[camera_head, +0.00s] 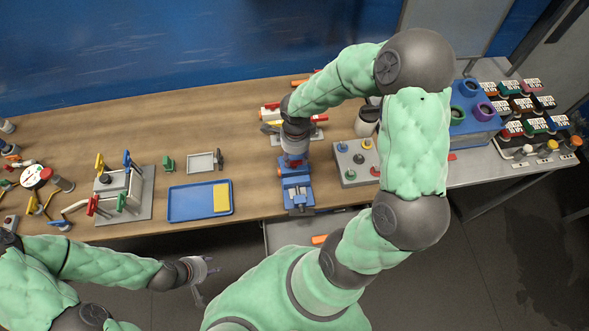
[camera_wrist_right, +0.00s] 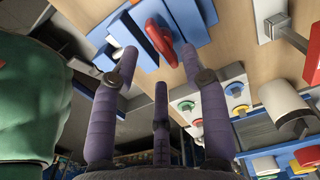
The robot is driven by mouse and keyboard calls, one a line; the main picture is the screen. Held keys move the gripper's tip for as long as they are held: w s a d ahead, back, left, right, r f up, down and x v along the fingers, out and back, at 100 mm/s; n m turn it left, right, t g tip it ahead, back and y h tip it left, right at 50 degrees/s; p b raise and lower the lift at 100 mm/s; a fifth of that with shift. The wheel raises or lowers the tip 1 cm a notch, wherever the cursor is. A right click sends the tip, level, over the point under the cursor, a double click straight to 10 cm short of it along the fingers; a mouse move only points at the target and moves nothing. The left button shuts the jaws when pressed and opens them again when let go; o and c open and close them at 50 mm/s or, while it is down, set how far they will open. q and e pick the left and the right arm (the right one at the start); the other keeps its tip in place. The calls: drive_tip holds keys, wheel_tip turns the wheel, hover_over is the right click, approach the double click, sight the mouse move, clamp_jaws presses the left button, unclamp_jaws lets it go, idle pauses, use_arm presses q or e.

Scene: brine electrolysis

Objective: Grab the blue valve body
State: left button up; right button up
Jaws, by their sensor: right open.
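A blue body with a red handle, which looks like the blue valve body (camera_wrist_right: 183,14), is at the top of the right wrist view. Its red handle (camera_wrist_right: 160,42) lies ahead of and between the fingertips. In the head view, blue and red parts show under my right gripper (camera_head: 294,152), at the back of a blue vise (camera_head: 298,197); I cannot tell where valve and vise divide. My right gripper's fingers (camera_wrist_right: 160,60) are spread, with nothing between them; contact is not clear. My left gripper (camera_head: 204,275) is open and empty, off the table's front edge.
A blue tray (camera_head: 190,203) with a yellow piece lies left of the vise. A grey box with coloured knobs (camera_head: 350,174) stands close on the right. A valve rig (camera_head: 125,196) stands further left. My right arm hides part of the table.

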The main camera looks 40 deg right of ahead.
sight(294, 162)
wheel_tip(294, 162, down, 4)
drive_tip(key=shift+w+f, duration=0.15)
drive_tip(key=shift+f, duration=0.05)
clamp_jaws()
